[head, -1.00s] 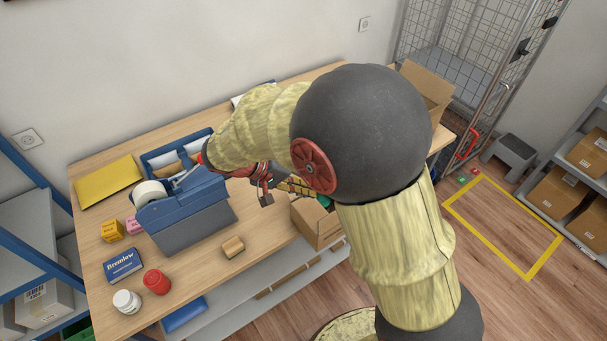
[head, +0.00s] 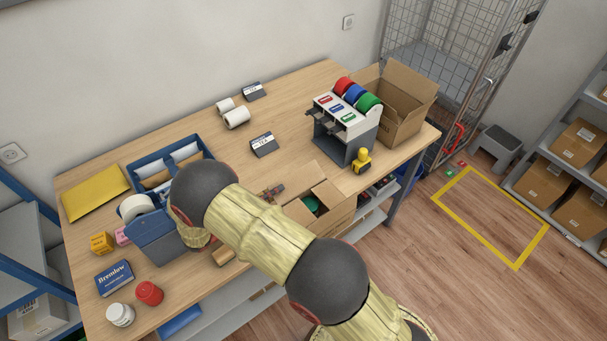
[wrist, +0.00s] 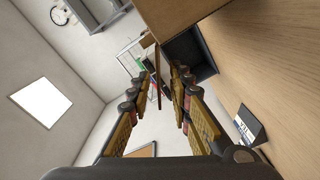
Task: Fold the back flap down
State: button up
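The cardboard box (head: 335,217) stands at the table's front edge in the head view, partly behind my arm. Its top is partly open, and a green item (head: 311,203) shows inside. A flap at its back (head: 312,176) stands raised and tilted. My gripper (head: 271,191) is just left of the box, close to the back flap and mostly hidden by my arm; contact cannot be told. In the wrist view, my gripper (wrist: 167,75) has its two fingers apart, with nothing clearly held between them.
A tape dispenser (head: 345,125) and a yellow-handled stamp (head: 361,160) stand behind the box. Another open carton (head: 405,95) is at the back right. A blue organiser (head: 160,243) is at the left. The table's back middle is mostly free.

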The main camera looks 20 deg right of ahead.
aim_at(294, 180)
jog(key=x, duration=0.7)
jog(key=shift+d, duration=0.3)
jog(key=c, duration=0.3)
grip_shut()
dwell(0.4)
